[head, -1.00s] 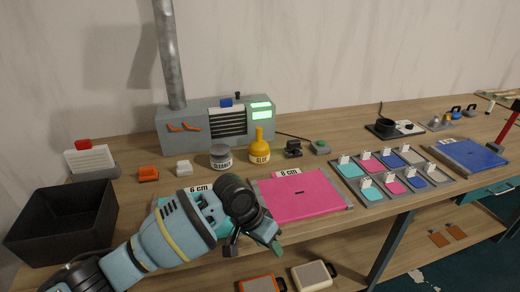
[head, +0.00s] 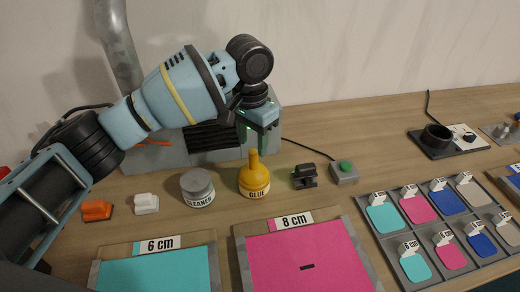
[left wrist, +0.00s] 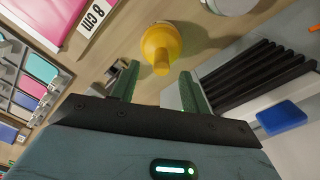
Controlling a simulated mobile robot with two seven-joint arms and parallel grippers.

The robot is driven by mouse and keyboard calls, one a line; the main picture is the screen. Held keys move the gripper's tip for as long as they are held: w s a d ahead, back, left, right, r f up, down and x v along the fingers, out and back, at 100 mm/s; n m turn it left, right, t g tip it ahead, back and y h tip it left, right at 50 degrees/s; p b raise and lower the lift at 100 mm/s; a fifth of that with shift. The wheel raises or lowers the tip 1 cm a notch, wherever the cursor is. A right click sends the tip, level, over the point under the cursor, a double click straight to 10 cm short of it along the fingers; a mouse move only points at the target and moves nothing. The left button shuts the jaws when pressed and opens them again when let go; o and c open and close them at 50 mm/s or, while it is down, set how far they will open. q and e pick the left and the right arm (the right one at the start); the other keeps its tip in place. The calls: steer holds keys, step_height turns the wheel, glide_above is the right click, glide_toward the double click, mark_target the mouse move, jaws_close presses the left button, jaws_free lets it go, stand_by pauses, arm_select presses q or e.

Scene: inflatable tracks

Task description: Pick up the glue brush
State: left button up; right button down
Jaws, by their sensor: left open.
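The glue brush shows as a yellow bottle-shaped pot (head: 254,178) with a tall narrow neck and a GLUE label. It stands upright on the bench, between the grey cleaner jar (head: 197,188) and a small black clamp-like part (head: 304,176). My left gripper (head: 257,140) is open above the pot's neck in the head view, with its fingers pointing down. In the left wrist view the yellow pot (left wrist: 161,45) lies ahead of the two green fingers (left wrist: 157,88), with its neck tip toward the gap between them. Nothing is between the fingers. My right gripper is not in view.
A grey machine (head: 172,150) with a metal pipe stands behind the pot. A pink 8 cm panel (head: 300,262) and a teal 6 cm panel (head: 160,272) lie in front. A grey button box (head: 343,172) and a swatch tray (head: 385,243) are to the right.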

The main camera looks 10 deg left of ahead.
mark_target(253, 152)
arm_select(q)
steer(key=shift+w+a+r, duration=0.1)
steer(key=shift+w+r, duration=0.15)
steer(key=shift+w, duration=0.15)
steer(key=shift+s, duration=0.25)
steer(key=shift+s+f, duration=0.1)
steer(key=shift+f, duration=1.25)
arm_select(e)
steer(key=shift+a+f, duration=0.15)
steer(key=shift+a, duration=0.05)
arm_select(q)
steer(key=f, duration=0.5)
steer(key=shift+w, duration=0.2)
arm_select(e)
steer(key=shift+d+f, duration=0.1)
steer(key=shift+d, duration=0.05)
